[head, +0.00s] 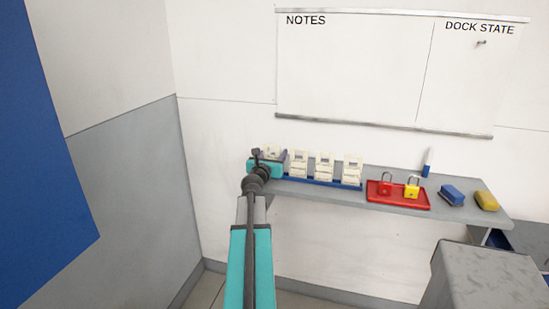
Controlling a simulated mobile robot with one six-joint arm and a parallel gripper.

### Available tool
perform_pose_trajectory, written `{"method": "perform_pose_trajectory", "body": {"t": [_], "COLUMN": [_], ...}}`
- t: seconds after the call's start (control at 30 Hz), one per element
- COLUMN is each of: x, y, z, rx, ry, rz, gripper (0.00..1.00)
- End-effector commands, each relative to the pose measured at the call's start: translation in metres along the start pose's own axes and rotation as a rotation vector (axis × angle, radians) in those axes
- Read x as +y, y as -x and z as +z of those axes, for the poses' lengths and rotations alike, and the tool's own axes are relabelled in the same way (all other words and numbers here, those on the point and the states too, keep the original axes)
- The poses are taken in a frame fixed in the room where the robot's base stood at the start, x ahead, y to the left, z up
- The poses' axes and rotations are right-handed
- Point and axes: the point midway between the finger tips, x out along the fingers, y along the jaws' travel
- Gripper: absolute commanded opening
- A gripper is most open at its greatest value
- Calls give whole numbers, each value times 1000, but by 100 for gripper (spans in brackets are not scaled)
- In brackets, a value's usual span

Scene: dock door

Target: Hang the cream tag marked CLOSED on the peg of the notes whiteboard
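The notes whiteboard (350,75) hangs on the wall, with NOTES at its left and DOCK STATE at its right. A small peg (481,43) sticks out under DOCK STATE, with nothing hanging on it. Several cream tags (325,167) stand in a row in a blue rack (322,182) on the shelf. Their lettering is too small to read, so I cannot tell which is marked CLOSED. My gripper (283,157) is at the left end of the row, in front of the leftmost tag, partly hiding it. Its fingers are too small and covered to show whether they hold anything.
On the grey shelf (448,211), right of the rack, a red tray (382,201) holds a red and a yellow padlock. A grey box-like top (485,280) is at the lower right.

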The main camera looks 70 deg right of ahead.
Motion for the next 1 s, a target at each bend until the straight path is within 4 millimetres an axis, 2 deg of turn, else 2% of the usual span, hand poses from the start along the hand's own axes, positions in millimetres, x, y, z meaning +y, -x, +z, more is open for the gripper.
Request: {"method": "perform_pose_trajectory", "body": {"t": [0.43,0.47,0.57,1.0], "x": [0,0,0,0], "y": [0,0,0,0], "z": [-4,-3,-3,0], "rx": [0,0,0,0], "ry": [0,0,0,0], "rz": [0,0,0,0], "gripper": [29,55,70,70]}}
